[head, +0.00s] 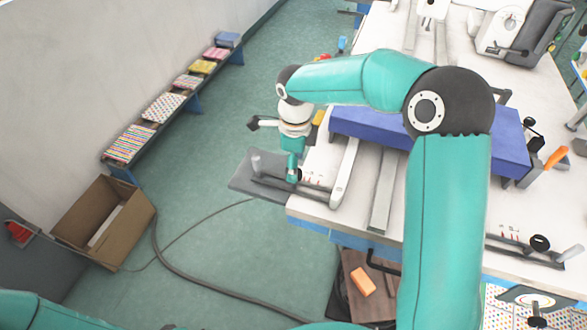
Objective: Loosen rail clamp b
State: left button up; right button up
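A dark rail clamp bar (268,184) with an upright grey handle (256,166) lies at the left front corner of the white table. A second, similar clamp bar (512,247) with a black knob (540,243) lies at the right front. I cannot read which is clamp b. My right arm reaches over the table from the right, its wrist above the left clamp. My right gripper (293,174) points down at that bar, touching or very close. Its fingers are too small and hidden to judge. My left arm shows only at the bottom left edge; its gripper is out of view.
A blue block (372,125) lies on the white table (318,160) behind my forearm. Pale rails (382,190) run across the top. A sewing machine (498,28) stands at the back. An open cardboard box (125,228), a shelf of fabrics and a floor cable lie left.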

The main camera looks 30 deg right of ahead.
jog(key=shift+f, duration=1.5)
jog(key=c, duration=1.1)
jog(key=shift+a, duration=0.2)
jog(key=shift+c, duration=0.2)
jog(key=shift+d, duration=0.1)
